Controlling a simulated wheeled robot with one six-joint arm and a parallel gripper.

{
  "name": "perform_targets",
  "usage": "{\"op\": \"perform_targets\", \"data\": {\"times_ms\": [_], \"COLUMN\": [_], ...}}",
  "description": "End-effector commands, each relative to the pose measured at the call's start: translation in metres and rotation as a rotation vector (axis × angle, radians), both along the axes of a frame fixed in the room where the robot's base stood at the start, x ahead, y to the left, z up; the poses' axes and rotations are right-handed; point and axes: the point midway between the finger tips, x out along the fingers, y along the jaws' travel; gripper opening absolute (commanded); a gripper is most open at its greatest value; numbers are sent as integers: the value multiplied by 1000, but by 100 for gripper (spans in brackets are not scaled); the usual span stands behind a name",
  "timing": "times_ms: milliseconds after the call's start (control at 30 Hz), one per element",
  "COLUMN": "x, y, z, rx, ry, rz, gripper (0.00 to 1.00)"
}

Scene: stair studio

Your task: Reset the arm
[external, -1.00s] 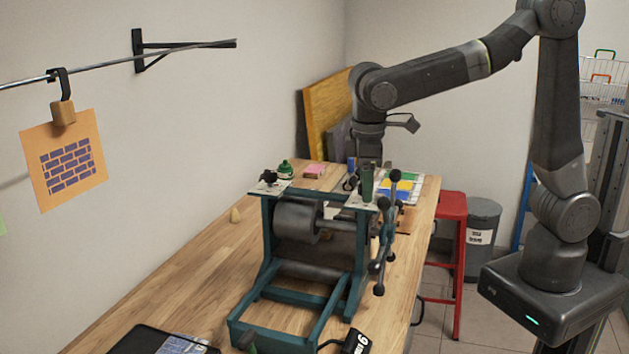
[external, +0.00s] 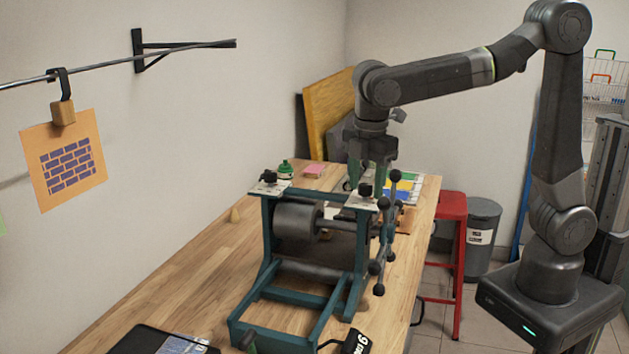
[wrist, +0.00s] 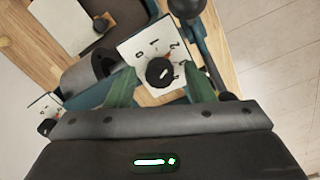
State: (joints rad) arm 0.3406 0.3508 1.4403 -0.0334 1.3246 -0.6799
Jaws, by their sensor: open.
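My gripper (external: 371,180) hangs at the end of my arm over the far right part of the green printing press (external: 352,290). In the wrist view, my gripper (wrist: 160,85) shows two green fingers spread apart with nothing held between them. A black knob (wrist: 160,71) on a white dial plate (wrist: 150,52) with numbers shows between and beyond the fingertips. In the external view, the knob (external: 365,190) is just below the fingers. I cannot tell whether they touch it.
The press's handwheel with black balls (external: 379,240) stands close to the right of my gripper. A red stool (external: 453,207) and grey bin (external: 482,232) stand past the table's right edge. The left part of the wooden table (external: 175,285) is mostly clear.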

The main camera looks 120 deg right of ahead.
Motion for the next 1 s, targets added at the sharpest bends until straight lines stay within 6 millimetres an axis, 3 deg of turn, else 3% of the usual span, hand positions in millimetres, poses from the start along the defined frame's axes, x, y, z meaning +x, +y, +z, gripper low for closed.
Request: {"op": "perform_targets", "data": {"times_ms": [67, 400, 600, 800, 1000], "x": [0, 0, -1, -1, -2], "y": [0, 3, 4, 5, 5], "z": [4, 75, 107, 122, 125], "rx": [-1, -1, 0, 0, 0], "ry": [-3, -5, -3, -2, 0], "rz": [46, 40, 39, 39, 38], "gripper": [48, 48, 48, 48, 48]}}
